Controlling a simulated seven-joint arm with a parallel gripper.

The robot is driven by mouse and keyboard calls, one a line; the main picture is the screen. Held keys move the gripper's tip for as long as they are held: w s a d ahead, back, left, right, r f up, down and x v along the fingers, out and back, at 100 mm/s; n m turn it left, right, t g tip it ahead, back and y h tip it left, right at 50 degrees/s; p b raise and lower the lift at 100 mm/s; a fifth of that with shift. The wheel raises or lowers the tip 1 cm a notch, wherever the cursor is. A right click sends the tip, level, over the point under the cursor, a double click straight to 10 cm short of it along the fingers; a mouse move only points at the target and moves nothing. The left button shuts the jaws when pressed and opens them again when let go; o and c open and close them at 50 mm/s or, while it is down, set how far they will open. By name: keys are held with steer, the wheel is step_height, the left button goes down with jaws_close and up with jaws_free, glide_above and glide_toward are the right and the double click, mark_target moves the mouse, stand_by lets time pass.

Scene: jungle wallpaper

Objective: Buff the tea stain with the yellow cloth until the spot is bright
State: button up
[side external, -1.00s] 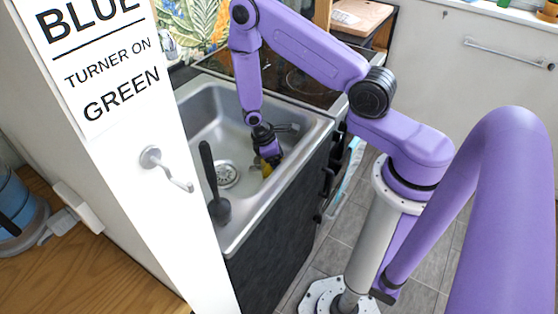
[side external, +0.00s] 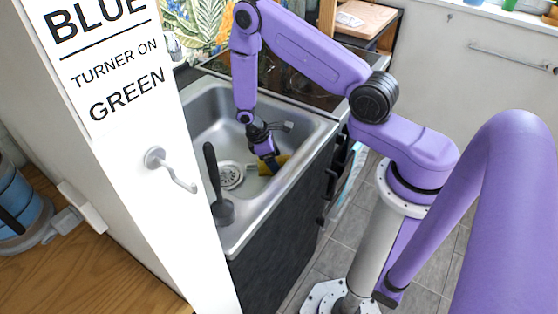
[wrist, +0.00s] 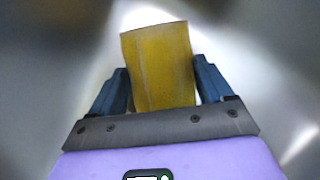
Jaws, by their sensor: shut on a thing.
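The yellow cloth (side external: 282,160) is in my gripper, low inside the metal sink, near its right wall. My gripper (side external: 272,163) points down and is shut on the cloth. In the wrist view, the cloth (wrist: 160,60) stands out between the two dark blue fingers of my gripper (wrist: 161,72) and extends past their tips. Behind it is blurred grey metal. I cannot tell whether the cloth touches the sink surface. No tea stain can be made out in either view.
The sink (side external: 262,216) has raised walls around my gripper. Its round drain (side external: 230,176) lies to the left of the cloth. A dark long-handled utensil (side external: 221,209) leans at the sink's near left. A dark hob (side external: 300,85) is behind the sink.

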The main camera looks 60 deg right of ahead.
steer(key=shift+w, duration=0.7)
steer(key=shift+w+r, duration=0.1)
steer(key=shift+w, duration=1.25)
steer(key=shift+w+f, duration=0.2)
steer(key=shift+w, duration=1.2)
steer(key=shift+s+r, duration=0.1)
steer(key=shift+s, duration=1.35)
